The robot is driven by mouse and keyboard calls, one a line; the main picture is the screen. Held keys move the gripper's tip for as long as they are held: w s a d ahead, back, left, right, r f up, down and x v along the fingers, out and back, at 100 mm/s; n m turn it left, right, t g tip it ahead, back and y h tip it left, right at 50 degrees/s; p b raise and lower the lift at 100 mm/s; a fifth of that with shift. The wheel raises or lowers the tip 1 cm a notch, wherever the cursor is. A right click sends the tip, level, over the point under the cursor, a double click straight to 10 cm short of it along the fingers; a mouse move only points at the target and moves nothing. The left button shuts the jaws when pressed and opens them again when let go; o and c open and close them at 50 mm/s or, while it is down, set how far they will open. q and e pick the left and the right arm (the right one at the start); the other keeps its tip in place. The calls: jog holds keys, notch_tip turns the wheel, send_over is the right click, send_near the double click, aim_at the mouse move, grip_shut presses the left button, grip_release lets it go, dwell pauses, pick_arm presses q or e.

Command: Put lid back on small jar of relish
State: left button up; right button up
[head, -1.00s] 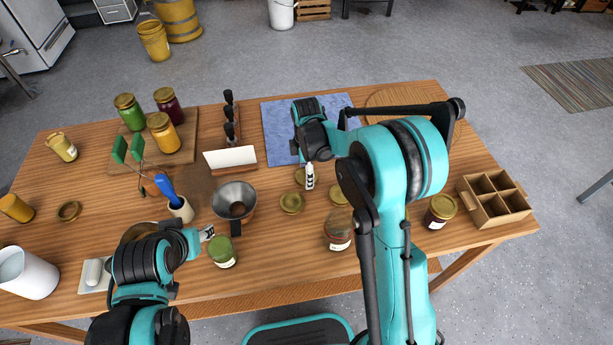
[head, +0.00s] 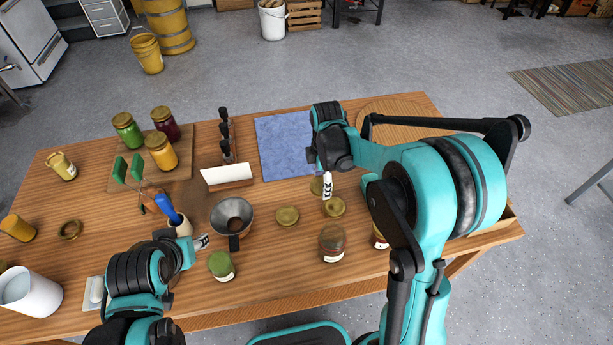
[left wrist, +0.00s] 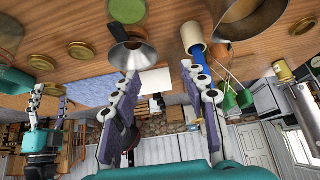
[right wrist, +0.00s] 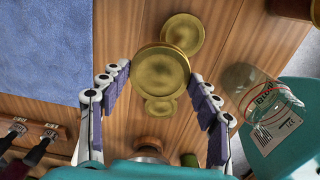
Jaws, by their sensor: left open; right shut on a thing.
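The small relish jar (head: 221,266) is green and stands upright near the table's front edge. Its top looks green, with no lid on it. The left wrist view shows it cut off at the top edge (left wrist: 97,10). My left gripper (head: 203,241) is open and empty, just up-left of the jar and apart from it. My right gripper (head: 326,192) is shut on a round gold lid (right wrist: 160,73), held flat between its fingertips. Two more gold lids (head: 287,216) (head: 335,207) lie on the table near it.
A metal funnel (head: 232,214) stands just beyond the relish jar. A clear-looking labelled jar (head: 332,244) stands to the right, with another jar (head: 380,237) partly behind my right arm. A blue cloth (head: 283,145) lies behind. A white pitcher (head: 30,291) stands front left.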

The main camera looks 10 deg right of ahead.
aim_at(333, 191)
pick_arm(q)
jog(key=shift+r+p, duration=0.45)
jog(key=shift+r, duration=0.15)
pick_arm(e)
jog(key=s+d+r, duration=0.2)
jog(key=shift+s+d+r, duration=0.15)
jog(key=shift+s+d, duration=0.2)
jog(key=shift+s, duration=0.05)
pick_arm(q)
jog(key=o, duration=0.8)
pick_arm(e)
jog(key=shift+w, duration=0.1)
